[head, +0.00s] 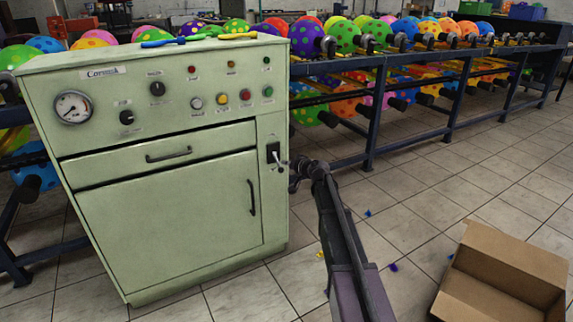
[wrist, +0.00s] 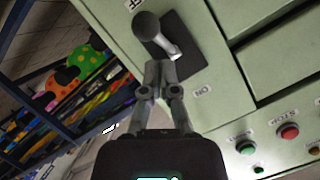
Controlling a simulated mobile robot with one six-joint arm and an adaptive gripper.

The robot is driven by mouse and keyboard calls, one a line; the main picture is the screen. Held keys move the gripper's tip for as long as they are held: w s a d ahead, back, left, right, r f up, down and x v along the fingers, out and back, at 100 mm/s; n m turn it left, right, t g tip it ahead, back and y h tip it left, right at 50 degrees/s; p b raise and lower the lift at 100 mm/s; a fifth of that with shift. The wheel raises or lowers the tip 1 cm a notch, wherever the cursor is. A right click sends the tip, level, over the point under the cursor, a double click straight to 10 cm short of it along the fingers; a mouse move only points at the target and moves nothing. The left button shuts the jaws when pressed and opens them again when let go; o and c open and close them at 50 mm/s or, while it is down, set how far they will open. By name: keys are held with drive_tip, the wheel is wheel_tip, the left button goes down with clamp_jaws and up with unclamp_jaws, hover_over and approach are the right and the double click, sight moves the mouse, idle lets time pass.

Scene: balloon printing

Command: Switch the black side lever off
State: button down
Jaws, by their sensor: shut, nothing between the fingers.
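The black side lever (wrist: 147,25) has a dark round knob on a metal shaft, set in a black plate (wrist: 187,72) on the pale green machine. In the wrist view the knob leans toward the OFF label (wrist: 133,4), away from the ON label (wrist: 203,90). In the head view the lever (head: 276,158) slants down from its plate. My gripper (wrist: 153,70) is shut and empty, its fingertips right beside the lever shaft, over the plate's edge. I cannot tell whether they touch. In the head view my gripper (head: 289,164) is at the lever, seen small.
The machine's front (head: 180,220) has a gauge, knobs, coloured buttons, a drawer and a door. A dark rack (head: 370,115) of spotted balloons runs behind it. An open cardboard box (head: 500,275) sits on the tiled floor at the lower right. Small coloured scraps lie on the floor.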

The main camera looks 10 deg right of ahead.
drive_tip(key=shift+r, duration=0.1)
drive_tip(key=s+d+f+b, duration=0.1)
drive_tip(key=s+d, duration=0.6)
drive_tip(key=s, duration=0.2)
drive_tip(key=shift+f+b, duration=0.3)
drive_tip(key=shift+f, duration=0.05)
idle(0.4)
drive_tip(key=shift+s, duration=0.1)
